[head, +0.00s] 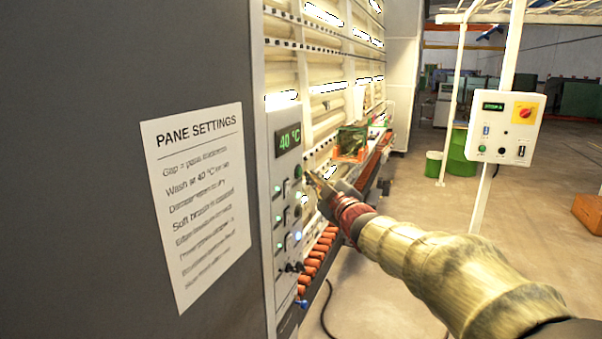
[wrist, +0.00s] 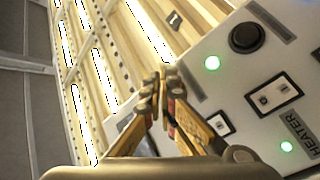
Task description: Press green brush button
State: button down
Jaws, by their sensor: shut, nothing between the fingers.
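The washer's control panel (head: 284,205) is a narrow pale strip with a 40 °C display, rocker switches, round buttons and lit lamps. A dark, greenish round button (head: 298,171) sits just below the display; its label is not readable. My gripper (head: 308,178) is shut and empty, its tips close to the right of this button; I cannot tell whether they touch. In the wrist view my gripper (wrist: 162,78) points past the panel edge toward the rollers. A black round button (wrist: 246,38) and a green lamp (wrist: 211,63) lie to its right, apart from the fingertips.
A rocker switch (wrist: 273,98) beside a HEATER label is on the panel. A paper headed PANE SETTINGS (head: 198,195) hangs on the dark side wall. A separate control box (head: 507,127) with a red knob stands on a post at right. The floor between is mostly clear.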

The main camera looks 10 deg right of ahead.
jog(key=shift+s+d, duration=0.15)
jog(key=s+d, duration=0.1)
jog(key=d, duration=0.1)
jog(key=s+d+p, duration=0.1)
jog(key=s+d, duration=0.1)
dwell(0.6)
dwell(0.5)
